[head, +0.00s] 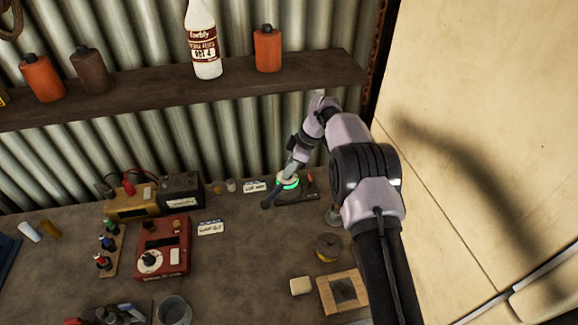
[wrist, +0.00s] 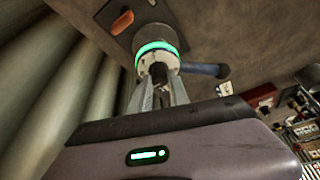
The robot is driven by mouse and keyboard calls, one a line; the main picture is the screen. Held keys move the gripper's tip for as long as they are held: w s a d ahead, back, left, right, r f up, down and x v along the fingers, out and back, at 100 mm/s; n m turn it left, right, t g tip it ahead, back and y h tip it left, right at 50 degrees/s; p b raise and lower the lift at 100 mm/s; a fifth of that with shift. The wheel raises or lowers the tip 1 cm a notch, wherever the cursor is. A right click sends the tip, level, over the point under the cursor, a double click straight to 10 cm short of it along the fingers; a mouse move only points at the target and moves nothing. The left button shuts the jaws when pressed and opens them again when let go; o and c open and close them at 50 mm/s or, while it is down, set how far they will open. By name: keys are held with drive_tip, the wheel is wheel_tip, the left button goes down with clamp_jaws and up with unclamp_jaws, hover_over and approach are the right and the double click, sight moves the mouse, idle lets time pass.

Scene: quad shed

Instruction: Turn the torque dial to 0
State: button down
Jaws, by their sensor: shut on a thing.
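A round pale knob with a glowing green ring, which I take to be the torque dial (head: 289,184), stands on a dark plate (head: 297,199) at the back of the bench. It also shows in the wrist view (wrist: 157,50). A dark blue handle (head: 271,198) sticks out from it, to the right in the wrist view (wrist: 205,69). My gripper (head: 290,172) reaches it from above and is shut on its dark middle part, between both fingers in the wrist view (wrist: 159,78). Any scale or number marks are too small or hidden to read.
A red box with a white round dial (head: 163,250) and two battery-like boxes (head: 181,190) stand left. A yellow tin (head: 328,247) and a wooden block (head: 342,291) are in front. The shelf (head: 130,96) with bottles hangs above. Bench between red box and tin is mostly clear.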

drive_tip(key=shift+w+n+g, duration=0.15)
drive_tip(key=shift+n+g, duration=0.15)
drive_tip(key=shift+n, duration=1)
drive_tip(key=shift+g, duration=0.3)
drive_tip(key=c, duration=1.3)
unclamp_jaws()
drive_tip(key=shift+o, duration=0.2)
drive_tip(key=shift+r, duration=0.1)
